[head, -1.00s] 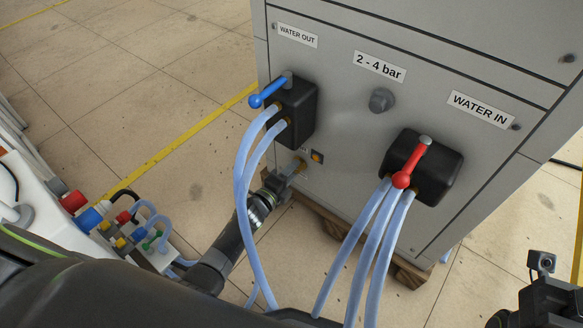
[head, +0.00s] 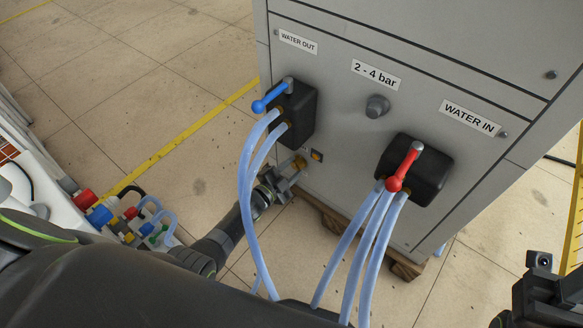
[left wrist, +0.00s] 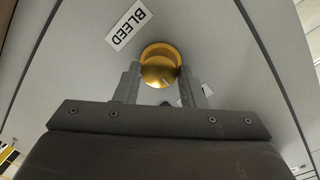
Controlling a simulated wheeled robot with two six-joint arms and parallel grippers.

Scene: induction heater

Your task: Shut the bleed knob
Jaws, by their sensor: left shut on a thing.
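The bleed knob (left wrist: 161,68) is a round brass knob on the grey cabinet face, beside the BLEED label (left wrist: 128,24) in the left wrist view. In the head view the knob (head: 300,162) shows small, low on the cabinet. My left gripper (head: 289,175) reaches it from the lower left. In the left wrist view its two fingers (left wrist: 160,80) are shut on the knob, one on each side. The fingers hide part of the knob's sides. My right gripper (head: 545,300) is cut off at the lower right; its fingers do not show.
Blue hoses (head: 252,205) hang from the WATER OUT block (head: 302,112), close to my left arm. More hoses (head: 365,240) hang from the WATER IN block (head: 425,170), right of it. A blue lever (head: 270,96) and a red lever (head: 404,167) stick out above.

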